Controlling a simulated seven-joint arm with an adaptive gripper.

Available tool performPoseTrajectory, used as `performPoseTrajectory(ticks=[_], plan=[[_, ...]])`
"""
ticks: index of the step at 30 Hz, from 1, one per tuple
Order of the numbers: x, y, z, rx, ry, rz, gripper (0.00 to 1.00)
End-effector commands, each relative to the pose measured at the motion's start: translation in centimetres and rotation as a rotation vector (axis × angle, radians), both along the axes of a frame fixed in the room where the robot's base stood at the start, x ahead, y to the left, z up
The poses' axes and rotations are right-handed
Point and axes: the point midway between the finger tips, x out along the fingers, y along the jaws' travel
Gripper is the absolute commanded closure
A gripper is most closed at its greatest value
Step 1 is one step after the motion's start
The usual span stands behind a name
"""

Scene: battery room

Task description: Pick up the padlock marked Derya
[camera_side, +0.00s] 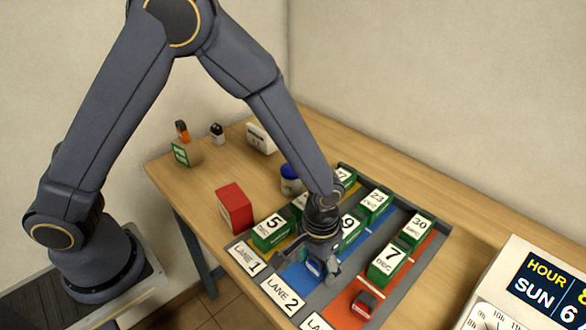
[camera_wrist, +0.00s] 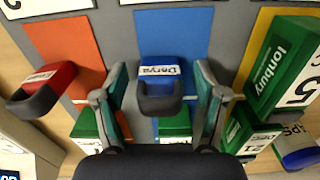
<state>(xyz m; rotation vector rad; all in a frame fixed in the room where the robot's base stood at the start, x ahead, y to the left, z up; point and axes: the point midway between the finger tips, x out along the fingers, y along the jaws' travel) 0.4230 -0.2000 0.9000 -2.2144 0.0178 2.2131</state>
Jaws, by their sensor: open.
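The padlock marked Derya (camera_wrist: 160,73) is blue with a dark shackle and a white name label. It lies on the blue strip of the lane board, and a bit of it shows under my gripper in the side view (camera_side: 314,267). My gripper (camera_wrist: 160,80) is open, pointing down over the blue lane, with one finger on each side of the padlock. There is a gap between each finger and the padlock in the wrist view. My gripper also shows in the side view (camera_side: 318,262), where it partly hides the padlock.
A red padlock (camera_side: 365,303) lies on the orange lane, beside the blue one. Green dated batteries (camera_side: 387,264) stand in rows on the lane board (camera_side: 334,291). A red box (camera_side: 234,208) and a blue-lidded jar (camera_side: 290,179) stand left of it. A display unit (camera_side: 530,290) is at right.

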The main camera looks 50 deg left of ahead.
Motion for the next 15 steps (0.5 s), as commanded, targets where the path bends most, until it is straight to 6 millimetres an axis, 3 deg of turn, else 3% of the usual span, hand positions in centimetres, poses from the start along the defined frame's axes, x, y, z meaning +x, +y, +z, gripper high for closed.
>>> performPoseTrajectory(ticks=[4, 15], plan=[[0.00, -0.01, 0.03, 0.000, 0.000, 0.000, 0.29], [0.00, 0.00, 0.06, 0.000, 0.000, 0.000, 0.68]])
